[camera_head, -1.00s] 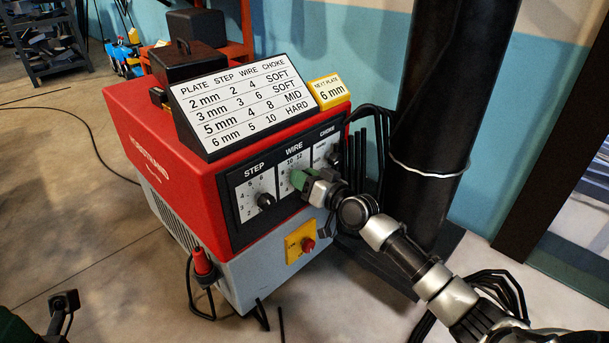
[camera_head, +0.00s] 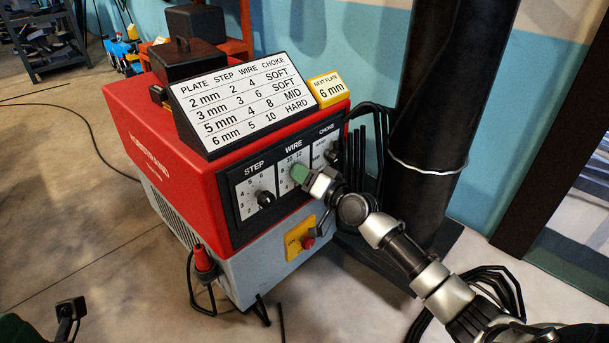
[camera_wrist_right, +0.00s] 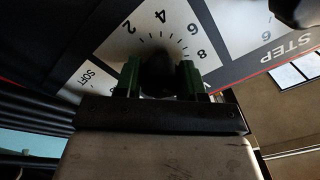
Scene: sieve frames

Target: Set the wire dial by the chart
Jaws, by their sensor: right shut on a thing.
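The red welding machine (camera_head: 165,140) has a dark front panel with STEP, WIRE and CHOKE scales. My right gripper (camera_head: 300,176) is shut on the wire dial's black knob, which shows between its green fingers in the right wrist view (camera_wrist_right: 157,72). The gripper hides the knob in the head view, and its pointer cannot be read. The chart (camera_head: 245,100) on top gives 6 mm as step 5, wire 10, choke HARD. A yellow card (camera_head: 327,90) reads NEXT PLATE 6 mm.
The step knob (camera_head: 265,198) is left of the wire dial; the choke knob (camera_head: 336,158) is close on the right. A yellow plate with a red knob (camera_head: 307,242) is below. A thick black column (camera_head: 440,100) stands right of the machine, with cables beside it.

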